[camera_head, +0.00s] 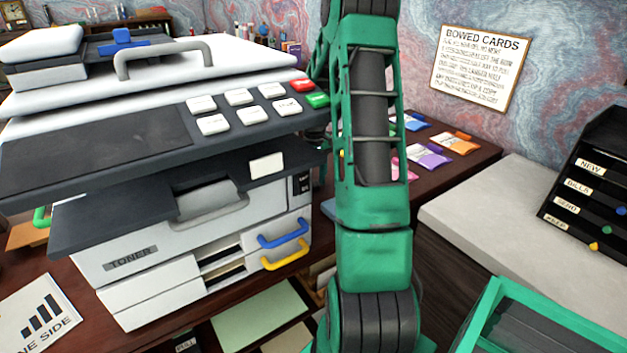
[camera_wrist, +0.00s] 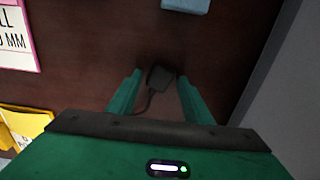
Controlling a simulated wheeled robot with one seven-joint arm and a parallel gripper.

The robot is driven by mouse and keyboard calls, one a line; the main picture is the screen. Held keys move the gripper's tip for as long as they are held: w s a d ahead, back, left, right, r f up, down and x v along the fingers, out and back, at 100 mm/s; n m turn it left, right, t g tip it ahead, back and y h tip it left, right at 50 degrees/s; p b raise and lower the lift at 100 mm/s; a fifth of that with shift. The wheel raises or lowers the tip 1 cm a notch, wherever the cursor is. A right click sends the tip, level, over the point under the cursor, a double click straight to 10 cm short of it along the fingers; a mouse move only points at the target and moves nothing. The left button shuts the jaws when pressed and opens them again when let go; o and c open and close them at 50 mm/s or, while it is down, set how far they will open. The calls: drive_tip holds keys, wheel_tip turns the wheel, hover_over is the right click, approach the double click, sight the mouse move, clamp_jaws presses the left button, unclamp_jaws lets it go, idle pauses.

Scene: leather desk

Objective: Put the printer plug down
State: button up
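The printer plug (camera_wrist: 160,77) is a small dark block with a thin cord in the wrist view. It shows against the brown desk top (camera_wrist: 95,75) and appears to lie on it. My gripper (camera_wrist: 159,76) has its two green fingers apart, one on each side of the plug, with a narrow gap on both sides. In the head view my gripper and the plug are hidden behind my green arm and the printer. The large white and grey printer (camera_head: 205,245) stands on the desk at the left of the head view.
A pink-edged card (camera_wrist: 18,40) and a yellow packet (camera_wrist: 25,122) lie left of my gripper. A light blue item (camera_wrist: 185,5) lies beyond it. A grey surface (camera_wrist: 285,70) borders the desk at right. A black labelled file rack (camera_head: 600,185) stands on the pale cabinet (camera_head: 500,215).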

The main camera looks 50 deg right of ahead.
sight(314, 183)
wheel_tip(314, 183, up, 13)
idle(0.6)
idle(0.4)
